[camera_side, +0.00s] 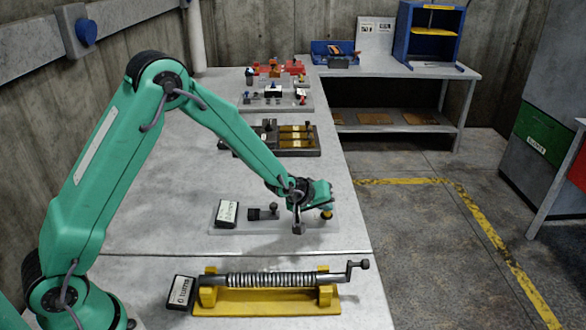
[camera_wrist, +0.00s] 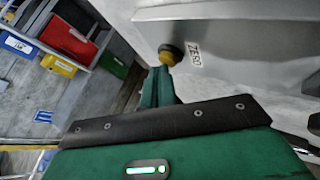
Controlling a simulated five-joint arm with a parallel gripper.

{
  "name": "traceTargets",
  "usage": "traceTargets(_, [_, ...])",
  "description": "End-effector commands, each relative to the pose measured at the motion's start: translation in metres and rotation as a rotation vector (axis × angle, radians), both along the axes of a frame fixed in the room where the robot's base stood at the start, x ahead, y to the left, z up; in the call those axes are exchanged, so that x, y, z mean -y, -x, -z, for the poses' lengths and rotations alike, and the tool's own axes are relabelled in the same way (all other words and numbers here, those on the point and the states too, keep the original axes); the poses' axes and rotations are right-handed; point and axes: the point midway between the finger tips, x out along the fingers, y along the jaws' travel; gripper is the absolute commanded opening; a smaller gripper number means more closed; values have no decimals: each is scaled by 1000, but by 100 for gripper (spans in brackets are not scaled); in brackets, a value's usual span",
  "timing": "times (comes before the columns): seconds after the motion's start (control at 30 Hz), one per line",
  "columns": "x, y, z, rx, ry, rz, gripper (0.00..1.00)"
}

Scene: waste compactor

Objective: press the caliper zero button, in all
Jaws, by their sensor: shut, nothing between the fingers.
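The zero button (camera_wrist: 171,54), a dark cap with a yellow ring, stands on a grey block beside a white ZERO label (camera_wrist: 194,54) in the wrist view. In the side view, the yellow of the button (camera_side: 326,214) shows at the right end of the light grey caliper plate (camera_side: 222,229). My gripper (camera_wrist: 163,72) is shut and empty, with its green fingertips right at the button. In the side view my gripper (camera_side: 322,203) is just above the button and partly hides it. I cannot tell if they touch.
A yellow stand (camera_side: 265,301) with a spring and crank is at the front of the bench. A dark fixture with yellow bars (camera_side: 295,138) and a plate with small parts (camera_side: 275,100) lie farther back. The bench's right edge is close to my gripper.

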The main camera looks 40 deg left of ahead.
Motion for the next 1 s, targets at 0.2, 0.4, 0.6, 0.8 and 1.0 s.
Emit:
traceTargets(0.2, [0,0,1,-3,0,0,0])
traceTargets(0.4, [0,1,-1,-1,0,0,0])
traceTargets(0.6, [0,1,-8,-3,0,0,0])
traceTargets(0.8, [0,1,-16,-1,0,1,0])
traceTargets(1.0, [0,1,-18,-1,0,0,0])
